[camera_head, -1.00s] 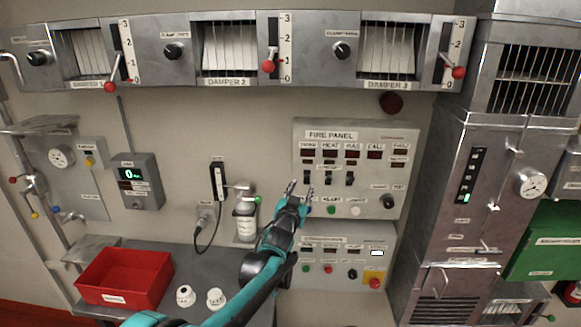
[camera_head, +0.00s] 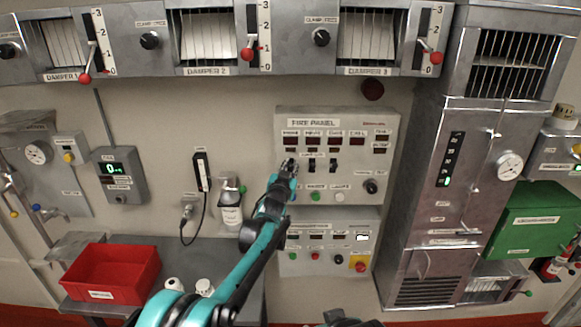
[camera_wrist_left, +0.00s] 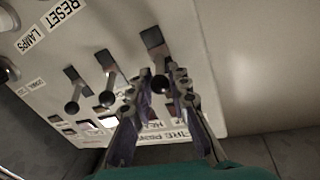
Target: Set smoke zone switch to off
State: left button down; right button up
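The grey fire panel (camera_head: 388,190) is on the wall in the middle of the head view. It has a row of three black toggle levers. My left gripper (camera_head: 289,163) covers the leftmost one there, under the first lamp. In the left wrist view the panel (camera_wrist_left: 210,105) appears upside down. The leftmost lever (camera_wrist_left: 161,84), apparently the smoke zone switch, has its ball tip between my left fingertips, which are apart on both sides. Its tip leans toward the panel's title side. Contact cannot be told. The other two levers (camera_wrist_left: 108,97) (camera_wrist_left: 72,106) lean likewise.
A second panel (camera_head: 345,262) with buttons and a red emergency stop (camera_head: 360,264) is below. The damper panels (camera_head: 400,15) run above. A bottle (camera_head: 231,214) stands left of my arm, and a red bin (camera_head: 148,272) sits on the bench.

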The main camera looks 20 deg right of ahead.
aim_at(294, 160)
pick_arm(q)
jog(key=shift+f+b, duration=0.2)
jog(key=shift+b, duration=0.3)
jog(key=f+m+t+h+b, duration=0.1)
jog(key=t+b, duration=0.1)
jog(key=b, duration=0.2)
jog(key=f+t+h+b, duration=0.2)
jog(key=t+b, duration=0.1)
jog(key=b, duration=0.1)
jog(key=shift+s+m, duration=0.2)
jog(key=shift+m, duration=0.2)
jog(key=shift+w+f+m+t+h+b, duration=0.1)
jog(key=shift+f+m+t+h+b, duration=0.15)
jog(key=shift+m+t+h+b, duration=0.65)
jog(key=shift+w+f+h+b, duration=0.1)
jog(key=shift+f+h+b, duration=0.05)
jog(key=shift+h+b, duration=0.75)
jog(key=shift+h, duration=0.4)
jog(key=c, duration=1.4)
grip_release()
jog(key=shift+f, duration=0.1)
